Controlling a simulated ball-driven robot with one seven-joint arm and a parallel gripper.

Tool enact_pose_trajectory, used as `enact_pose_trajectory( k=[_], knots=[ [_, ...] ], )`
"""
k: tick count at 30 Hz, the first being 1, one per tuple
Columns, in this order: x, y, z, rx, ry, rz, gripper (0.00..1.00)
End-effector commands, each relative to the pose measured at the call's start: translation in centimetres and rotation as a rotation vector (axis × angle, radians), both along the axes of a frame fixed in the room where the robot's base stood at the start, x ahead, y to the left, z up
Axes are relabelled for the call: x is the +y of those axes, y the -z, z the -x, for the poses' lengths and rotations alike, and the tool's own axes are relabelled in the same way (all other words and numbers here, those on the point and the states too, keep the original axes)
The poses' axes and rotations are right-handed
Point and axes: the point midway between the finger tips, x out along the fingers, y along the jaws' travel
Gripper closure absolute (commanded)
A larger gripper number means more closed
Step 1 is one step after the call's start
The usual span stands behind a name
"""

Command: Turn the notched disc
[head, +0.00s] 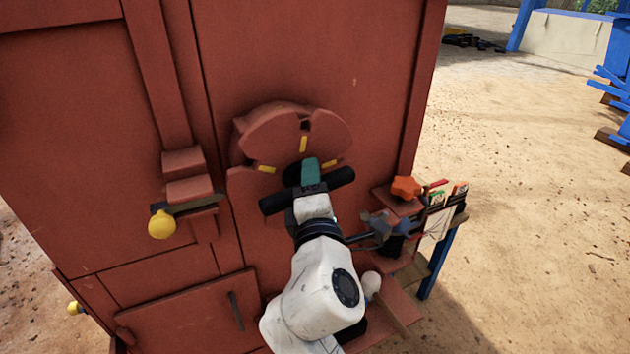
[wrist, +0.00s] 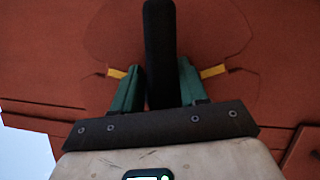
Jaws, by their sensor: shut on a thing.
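The notched disc (head: 273,134) is a red round plate on the front of the red machine, with notches in its rim and yellow marks (head: 303,144) near them. Its lower part is hidden behind my gripper. My gripper (head: 308,170) is at the disc's middle. In the wrist view, its two green fingers (wrist: 160,88) stand either side of a black bar (wrist: 160,45) and are shut on it. The bar stands upright in that view, with a yellow mark to each side. I cannot see how the bar joins the disc.
A lever with a yellow knob (head: 162,224) sticks out to the left of the disc. To the right, an orange star knob (head: 406,187) and a small stand with tools (head: 440,205) are close to my arm. A brush-like tool (head: 372,286) lies below. Sandy ground (head: 530,190) is open at right.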

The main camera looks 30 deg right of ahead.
Motion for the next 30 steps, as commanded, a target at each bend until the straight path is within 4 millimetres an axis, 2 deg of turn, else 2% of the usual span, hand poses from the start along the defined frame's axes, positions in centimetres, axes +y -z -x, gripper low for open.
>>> enact_pose_trajectory(
  k=[1, 5, 6, 8, 15, 19, 30],
  knots=[
    [0.6, 1.0, -0.1, 0.018, -0.012, -0.002, 1.0],
    [0.6, 1.0, -0.1, 0.018, -0.013, -0.002, 1.0],
    [0.6, 1.0, -0.1, 0.018, -0.013, -0.002, 0.54],
    [0.6, 0.9, -0.1, 0.017, -0.012, -0.001, 0.48],
    [0.3, 0.5, 0.0, 0.01, -0.007, 0.0, 0.47],
    [0.7, 0.6, 0.9, 0.006, -0.008, 0.0, 0.47],
    [3.4, 1.5, 7.1, 0.011, -0.012, 0.0, 0.47]
  ],
)
